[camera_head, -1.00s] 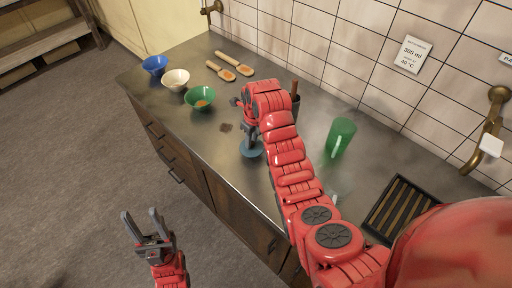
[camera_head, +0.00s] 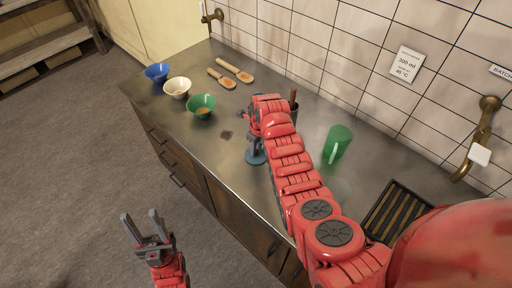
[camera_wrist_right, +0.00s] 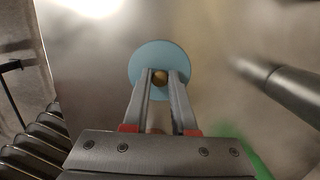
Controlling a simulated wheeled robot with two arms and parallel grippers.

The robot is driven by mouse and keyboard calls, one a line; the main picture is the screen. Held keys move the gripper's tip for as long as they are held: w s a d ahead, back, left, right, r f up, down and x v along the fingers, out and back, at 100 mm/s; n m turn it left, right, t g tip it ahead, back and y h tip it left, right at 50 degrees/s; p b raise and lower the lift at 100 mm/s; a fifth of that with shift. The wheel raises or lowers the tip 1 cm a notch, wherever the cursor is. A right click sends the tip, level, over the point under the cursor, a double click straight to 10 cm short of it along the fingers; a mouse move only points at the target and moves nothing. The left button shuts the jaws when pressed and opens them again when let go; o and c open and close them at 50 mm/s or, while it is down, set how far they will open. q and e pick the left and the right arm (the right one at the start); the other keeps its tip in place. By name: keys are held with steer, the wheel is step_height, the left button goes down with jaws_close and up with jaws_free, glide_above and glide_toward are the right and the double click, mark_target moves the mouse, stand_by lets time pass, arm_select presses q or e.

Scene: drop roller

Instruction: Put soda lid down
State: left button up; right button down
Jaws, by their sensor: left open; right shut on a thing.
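The soda lid is a blue disc with a brass-coloured knob; in the right wrist view the lid (camera_wrist_right: 148,58) lies beyond my fingertips. My right gripper (camera_wrist_right: 160,78) is shut on the knob. In the head view the lid (camera_head: 255,157) shows below my right gripper (camera_head: 256,146), near the counter's front edge; I cannot tell whether it touches the counter. My left gripper (camera_head: 146,229) is open and empty, over the floor in front of the cabinets.
A green mug (camera_head: 337,144) and a slatted black tray (camera_head: 395,211) stand to the right. A dark pot is partly hidden behind my right arm.

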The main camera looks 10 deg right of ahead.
steer(key=c, duration=0.7)
jaws_free()
steer(key=shift+r, duration=0.1)
